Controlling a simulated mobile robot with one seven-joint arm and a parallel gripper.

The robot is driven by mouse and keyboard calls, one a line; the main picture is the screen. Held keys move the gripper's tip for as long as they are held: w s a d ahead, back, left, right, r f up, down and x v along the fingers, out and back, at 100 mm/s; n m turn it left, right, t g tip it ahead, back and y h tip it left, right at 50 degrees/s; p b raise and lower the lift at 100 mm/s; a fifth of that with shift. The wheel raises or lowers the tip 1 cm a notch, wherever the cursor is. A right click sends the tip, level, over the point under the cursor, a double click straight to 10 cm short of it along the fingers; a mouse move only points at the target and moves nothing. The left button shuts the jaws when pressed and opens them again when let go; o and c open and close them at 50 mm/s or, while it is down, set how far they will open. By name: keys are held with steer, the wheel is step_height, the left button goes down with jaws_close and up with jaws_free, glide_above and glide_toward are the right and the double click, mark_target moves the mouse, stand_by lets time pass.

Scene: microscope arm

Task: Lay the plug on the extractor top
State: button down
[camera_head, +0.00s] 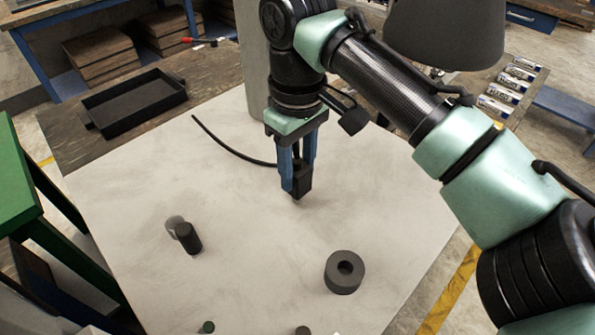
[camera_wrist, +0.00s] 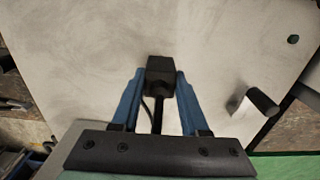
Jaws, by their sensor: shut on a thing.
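The black plug (camera_head: 302,181) is a small block with a dark cable (camera_head: 228,146). My gripper (camera_head: 297,172) points down over the pale tabletop, and its blue fingers are shut on the plug. The wrist view also shows the plug (camera_wrist: 160,74) between the fingertips, with the cable running back towards the gripper. The plug is low, close to the tabletop; I cannot tell whether it touches. The cable curves away to the left behind it. No part in view is clearly the extractor top.
A dark ring with a hole (camera_head: 343,273) stands on the pale table (camera_head: 250,250) at the front right. A black tray (camera_head: 135,103) lies on the bench behind. A grey column (camera_head: 256,60) rises behind my gripper. The table's middle is clear.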

steer(key=shift+f, duration=0.7)
steer(key=shift+f, duration=0.1)
steer(key=shift+c, duration=2.1)
jaws_free()
step_height(320, 180, up, 8)
steer(key=shift+f, duration=0.1)
steer(key=shift+f, duration=0.1)
